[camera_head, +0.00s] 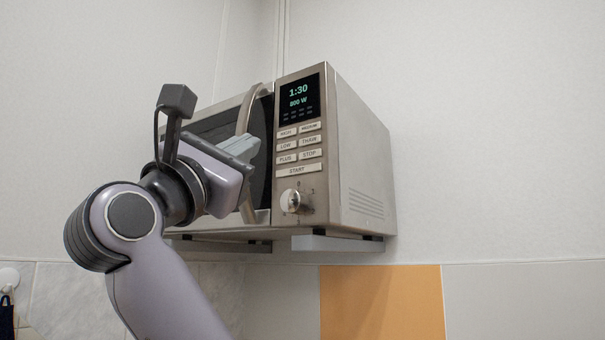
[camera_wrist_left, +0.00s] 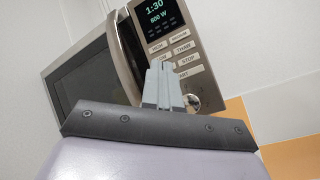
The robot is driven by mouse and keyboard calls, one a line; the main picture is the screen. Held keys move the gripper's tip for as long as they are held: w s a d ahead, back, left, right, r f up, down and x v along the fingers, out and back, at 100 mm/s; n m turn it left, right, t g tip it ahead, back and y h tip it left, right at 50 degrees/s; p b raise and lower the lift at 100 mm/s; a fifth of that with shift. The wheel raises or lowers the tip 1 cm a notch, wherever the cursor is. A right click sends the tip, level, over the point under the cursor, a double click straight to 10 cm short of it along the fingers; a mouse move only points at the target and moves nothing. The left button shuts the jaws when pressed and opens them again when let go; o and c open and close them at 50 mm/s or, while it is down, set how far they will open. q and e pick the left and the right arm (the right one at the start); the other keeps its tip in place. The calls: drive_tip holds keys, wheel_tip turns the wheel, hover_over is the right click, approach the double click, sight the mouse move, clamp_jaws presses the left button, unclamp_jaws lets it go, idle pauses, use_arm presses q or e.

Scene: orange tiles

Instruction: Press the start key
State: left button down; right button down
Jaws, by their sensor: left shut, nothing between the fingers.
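The start key (camera_head: 298,170) is the wide pale key marked START, below the PLUS and STOP keys on the microwave's front panel. In the left wrist view the start key (camera_wrist_left: 188,75) is partly hidden behind the fingers, with only the end of its label showing. The microwave (camera_head: 363,160) is steel, and its display (camera_head: 299,97) reads 1:30 and 800 W. My left gripper (camera_head: 255,146) is shut and empty, in front of the door handle and left of the keys in the head view. It also shows in the left wrist view (camera_wrist_left: 163,66). My right gripper is not in view.
A curved door handle (camera_head: 247,113) stands out left of the panel. A round knob (camera_head: 292,201) sits below the start key. The microwave is mounted on the wall above orange (camera_head: 380,300) and pale tiles. The space right of it is clear.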

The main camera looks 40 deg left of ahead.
sight(298, 171)
use_arm(q)
drive_tip(key=shift+s, duration=0.15)
drive_tip(key=shift+w+a+p, duration=0.15)
drive_tip(key=shift+w+p, duration=0.1)
drive_tip(key=shift+w, duration=1.25)
drive_tip(key=shift+w+a+p, duration=0.2)
drive_tip(key=shift+w, duration=1.3)
drive_tip(key=shift+w+a+p, duration=0.15)
drive_tip(key=shift+w+p, duration=0.1)
drive_tip(key=shift+w, duration=1.25)
drive_tip(key=shift+w, duration=0.1)
drive_tip(key=shift+w, duration=0.3)
